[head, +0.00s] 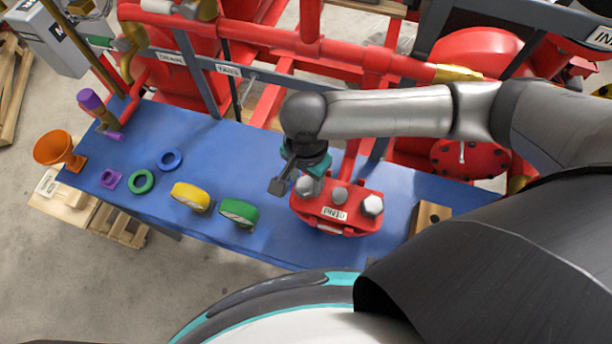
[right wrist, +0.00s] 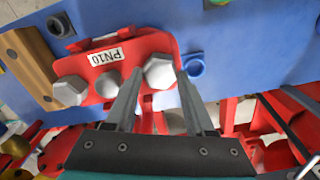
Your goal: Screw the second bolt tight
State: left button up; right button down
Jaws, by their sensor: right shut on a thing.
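The red flange block (head: 325,220) with a PN10 label sits on the blue bench top and shows upside down in the right wrist view (right wrist: 134,50). Three grey heads stand in a row on it: a hex bolt (head: 373,205) at right, a smaller middle one (head: 340,195), and a left hex bolt (head: 309,187). My right gripper (head: 290,183) is down at the left bolt. In the right wrist view its fingertips (right wrist: 159,82) lie on either side of that bolt's head (right wrist: 158,71), which sits at the block. How far the bolt is in is hidden. My left gripper is out of view.
A wooden block (head: 429,216) stands right of the flange block. Red pipes (head: 270,40) and grey frame bars run behind the bench.

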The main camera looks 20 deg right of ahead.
jog(key=shift+r+m+p, duration=0.15)
jog(key=shift+m+p, duration=0.55)
jog(key=shift+p, duration=0.4)
jog(key=m+p, duration=0.2)
jog(key=shift+p, duration=0.3)
jog(key=shift+m+p, duration=0.4)
jog(key=shift+s+m+p, duration=0.1)
jog(key=shift+m+p, duration=0.2)
jog(key=shift+m, duration=1)
jog(key=shift+f+m, duration=0.2)
jog(key=shift+m, duration=0.6)
jog(key=m, duration=0.6)
jog(key=shift+m, duration=0.3)
jog(key=shift+c, duration=0.9)
grip_release()
